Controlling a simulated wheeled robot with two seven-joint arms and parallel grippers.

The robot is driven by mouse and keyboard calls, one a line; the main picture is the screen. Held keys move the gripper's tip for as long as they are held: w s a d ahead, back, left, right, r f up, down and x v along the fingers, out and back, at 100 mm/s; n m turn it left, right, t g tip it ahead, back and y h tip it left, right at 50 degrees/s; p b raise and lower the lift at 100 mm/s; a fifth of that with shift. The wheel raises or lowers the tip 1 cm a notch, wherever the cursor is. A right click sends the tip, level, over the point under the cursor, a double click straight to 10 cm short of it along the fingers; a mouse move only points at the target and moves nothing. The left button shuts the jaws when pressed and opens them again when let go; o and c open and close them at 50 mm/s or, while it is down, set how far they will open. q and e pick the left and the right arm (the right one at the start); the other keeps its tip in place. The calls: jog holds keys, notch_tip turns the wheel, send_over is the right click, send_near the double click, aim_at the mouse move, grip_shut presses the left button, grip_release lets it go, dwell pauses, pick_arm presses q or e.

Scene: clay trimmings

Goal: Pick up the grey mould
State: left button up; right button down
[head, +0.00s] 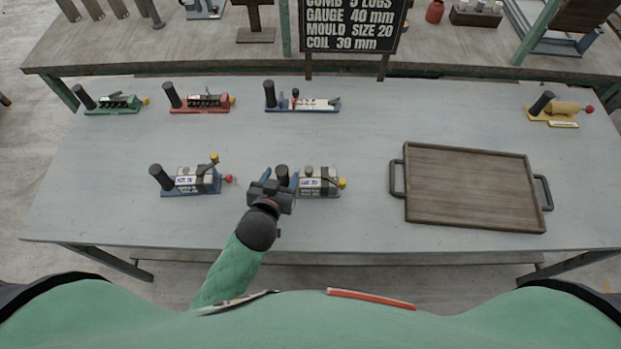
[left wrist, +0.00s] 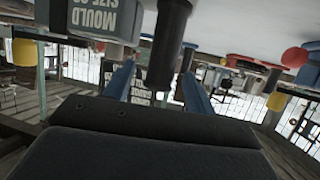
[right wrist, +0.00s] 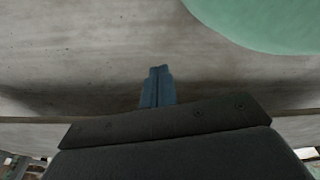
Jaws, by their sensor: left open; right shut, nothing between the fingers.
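Two grey block moulds with labels stand at the front of the table. The right one (head: 318,180) has an upright black handle (head: 282,174) at its left end and a yellow knob at its right. My left gripper (head: 280,179) is open, with its blue fingers on either side of that handle. In the left wrist view the handle (left wrist: 166,45) stands between the fingers, and the labelled block (left wrist: 92,18) is beside it. The left mould (head: 190,180) has a blue base and a red knob. My right gripper (right wrist: 157,87) is shut and empty, seen only in the right wrist view.
Green (head: 117,103), red (head: 205,103) and blue-and-white (head: 305,104) tools stand along the back, and a yellow one (head: 560,108) at the back right. A wooden tray (head: 470,188) with dark handles lies to the right. A chalkboard sign (head: 352,25) stands behind.

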pick_arm(q)
jog(key=shift+p+x, duration=0.3)
jog(key=shift+x, duration=0.9)
pick_arm(e)
jog(key=shift+s+d+f, duration=0.15)
jog(key=shift+s+f, duration=0.05)
jog(key=shift+s, duration=0.45)
jog(key=shift+s+d+f, duration=0.1)
jog(key=shift+s+f, duration=0.05)
jog(key=shift+s, duration=0.45)
pick_arm(q)
grip_shut()
pick_arm(e)
jog(key=shift+d, duration=0.1)
